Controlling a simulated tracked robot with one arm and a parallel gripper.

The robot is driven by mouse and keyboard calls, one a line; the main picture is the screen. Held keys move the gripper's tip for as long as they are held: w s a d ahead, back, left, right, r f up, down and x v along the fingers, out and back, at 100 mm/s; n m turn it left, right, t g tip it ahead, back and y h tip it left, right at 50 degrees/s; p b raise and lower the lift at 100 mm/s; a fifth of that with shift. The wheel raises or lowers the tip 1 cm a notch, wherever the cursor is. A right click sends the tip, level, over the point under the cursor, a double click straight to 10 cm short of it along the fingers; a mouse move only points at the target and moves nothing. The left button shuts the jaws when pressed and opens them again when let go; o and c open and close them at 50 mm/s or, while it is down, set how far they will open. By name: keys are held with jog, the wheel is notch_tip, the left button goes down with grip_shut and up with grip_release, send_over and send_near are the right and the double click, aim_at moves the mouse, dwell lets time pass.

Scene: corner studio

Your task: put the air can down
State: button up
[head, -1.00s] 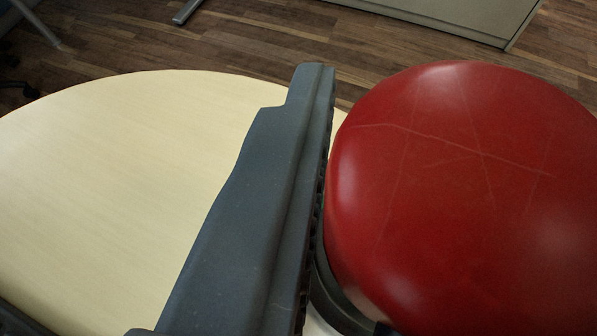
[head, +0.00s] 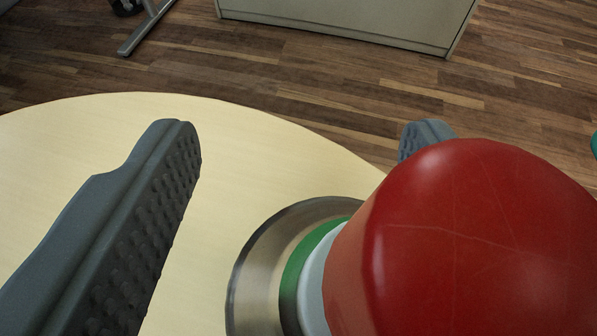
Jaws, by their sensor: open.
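The air can shows its large red top (head: 470,235) at the lower right, with a green band, a pale ring and a grey metal rim below it on the left. It appears to stand on the round pale table (head: 90,160); its base contact is hidden. My gripper (head: 295,135) is open, with one ridged grey finger on the left, well apart from the can. The other finger's tip shows just behind the can's top, and most of that finger is hidden by the can.
The table's curved far edge runs behind the fingers, with bare tabletop to the left. Beyond it is wood floor (head: 320,75). A pale cabinet (head: 345,20) stands at the back, and a grey metal leg (head: 145,30) is at the upper left.

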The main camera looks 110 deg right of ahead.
jog(key=p+v, duration=0.2)
jog(key=v, duration=0.9)
jog(key=shift+w+a, duration=0.2)
jog(key=shift+a, duration=0.25)
